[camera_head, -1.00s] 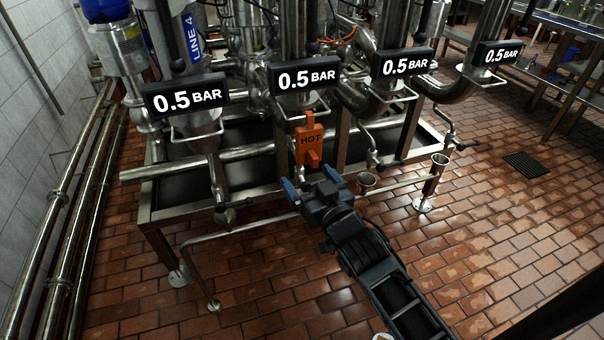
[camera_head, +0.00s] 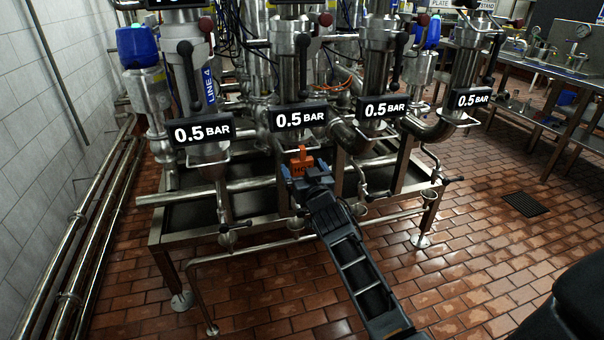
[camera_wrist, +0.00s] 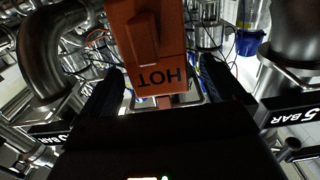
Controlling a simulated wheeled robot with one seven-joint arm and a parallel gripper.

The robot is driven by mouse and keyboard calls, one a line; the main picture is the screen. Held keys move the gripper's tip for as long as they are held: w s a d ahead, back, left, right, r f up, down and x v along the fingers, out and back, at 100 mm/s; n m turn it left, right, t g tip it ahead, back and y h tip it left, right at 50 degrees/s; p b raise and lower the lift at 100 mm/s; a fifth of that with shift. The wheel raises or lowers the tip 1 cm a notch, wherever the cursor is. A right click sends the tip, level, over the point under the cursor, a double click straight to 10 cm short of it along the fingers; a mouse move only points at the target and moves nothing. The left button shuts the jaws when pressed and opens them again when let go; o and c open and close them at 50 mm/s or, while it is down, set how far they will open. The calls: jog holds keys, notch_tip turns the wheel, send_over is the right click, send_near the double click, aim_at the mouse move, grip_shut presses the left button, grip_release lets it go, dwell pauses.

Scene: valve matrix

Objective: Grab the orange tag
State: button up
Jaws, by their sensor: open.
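The orange tag (camera_head: 302,160), marked HOT, hangs below the second pressure display from the left in the head view. My gripper (camera_head: 309,174) is right in front of it and hides its lower part. In the wrist view the tag (camera_wrist: 152,45) appears upside down, large and close. My gripper's two dark fingers (camera_wrist: 158,90) stand apart on either side of the tag's HOT end. The gripper is open, and I cannot tell whether a finger touches the tag.
Black displays reading 0.5 BAR, such as the one (camera_head: 299,117) above the tag, hang before steel pipes. A steel frame (camera_head: 158,228) with valve handles stands below. A drain grate (camera_head: 525,204) lies at right. The tiled floor in front is largely clear.

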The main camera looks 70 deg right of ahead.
jog(key=shift+x, duration=1.4)
jog(key=shift+c, duration=0.3)
jog(key=c, duration=1)
jog(key=shift+r, duration=0.1)
